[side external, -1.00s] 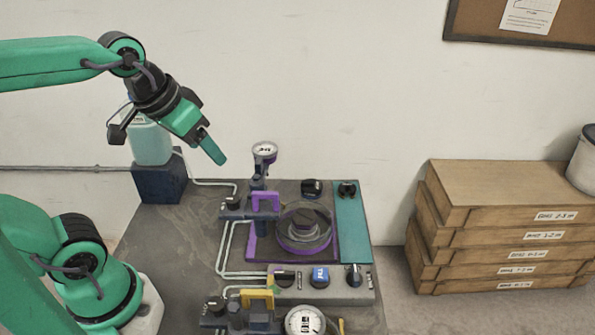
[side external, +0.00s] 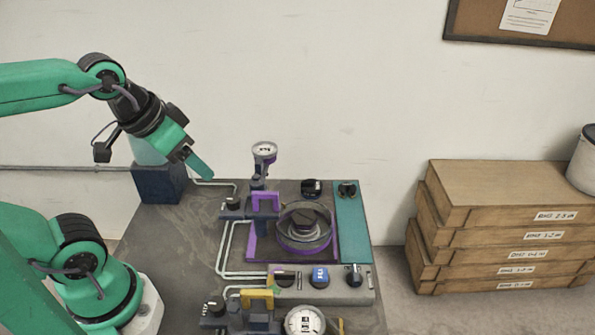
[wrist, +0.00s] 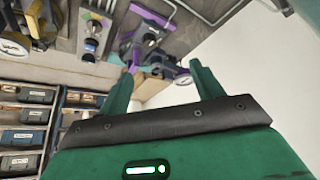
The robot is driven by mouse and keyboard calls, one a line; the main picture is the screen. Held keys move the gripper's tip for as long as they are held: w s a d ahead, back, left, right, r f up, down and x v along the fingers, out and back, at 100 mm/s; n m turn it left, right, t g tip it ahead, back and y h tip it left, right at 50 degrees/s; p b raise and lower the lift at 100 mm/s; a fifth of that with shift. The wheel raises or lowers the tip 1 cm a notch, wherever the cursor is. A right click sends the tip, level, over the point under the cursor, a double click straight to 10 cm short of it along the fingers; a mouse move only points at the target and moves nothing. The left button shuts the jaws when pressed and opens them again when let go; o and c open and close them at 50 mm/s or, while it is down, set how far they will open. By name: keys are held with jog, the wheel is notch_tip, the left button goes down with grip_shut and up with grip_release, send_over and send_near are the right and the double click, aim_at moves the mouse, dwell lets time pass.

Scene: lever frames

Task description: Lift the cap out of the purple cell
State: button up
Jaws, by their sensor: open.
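The purple cell (side external: 282,241), a round clear-walled ring with a purple base, stands on the bench in the side view. The dark cap (side external: 305,221) sits inside it, on a lighter round part. A purple lever handle (side external: 265,196) stands just left of the cell. My gripper (side external: 207,172) is in the air to the left of and above the cell, pointing down and to the right, apart from everything. In the wrist view my gripper (wrist: 160,72) has its two green fingers wide apart with nothing held between them.
A gauge (side external: 264,150) rises behind the purple handle. A yellow handle (side external: 257,300) and a second gauge (side external: 305,320) are at the front. A control block (side external: 337,290) with knobs lies in front of the cell. A teal strip (side external: 352,225) lies right of it. Wooden boxes (side external: 500,235) stand farther right.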

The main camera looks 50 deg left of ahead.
jog(key=shift+c, duration=0.7)
notch_tip(320, 180, up, 5)
jog(key=n+g, duration=0.6)
jog(key=n, duration=0.8)
send_over(303, 216)
notch_tip(303, 216, down, 16)
jog(key=shift+f, duration=0.25)
jog(key=shift+f, duration=0.1)
jog(key=shift+f, duration=1.2)
